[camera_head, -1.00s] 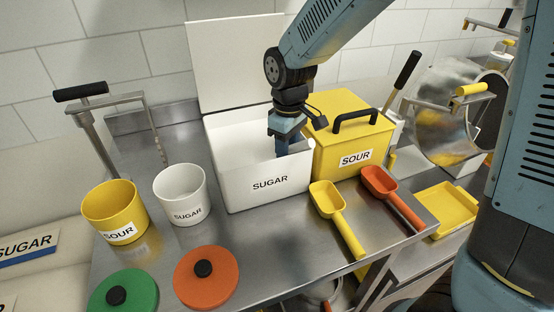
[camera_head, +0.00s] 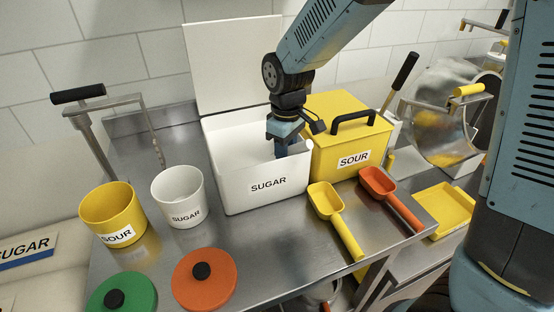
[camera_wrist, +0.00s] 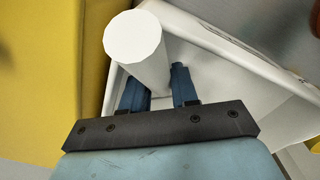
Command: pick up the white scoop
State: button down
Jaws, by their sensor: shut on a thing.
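The white scoop (camera_wrist: 138,45) shows in the wrist view as a pale round handle standing up between my fingers. My gripper (camera_wrist: 158,88) is shut on this handle, inside the white SUGAR bin. In the head view my gripper (camera_head: 283,150) reaches down into the open SUGAR bin (camera_head: 262,190) near its right side.
The bin's lid (camera_head: 236,62) stands open behind. A yellow SOUR box (camera_head: 335,140) stands close on the right. Yellow (camera_head: 338,220) and orange (camera_head: 390,198) scoops lie in front. White (camera_head: 180,196) and yellow (camera_head: 112,215) buckets stand left.

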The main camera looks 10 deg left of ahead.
notch_tip(320, 180, up, 18)
dwell(0.6)
jog(key=c, duration=1.4)
grip_release()
jog(key=shift+c, duration=0.2)
grip_shut()
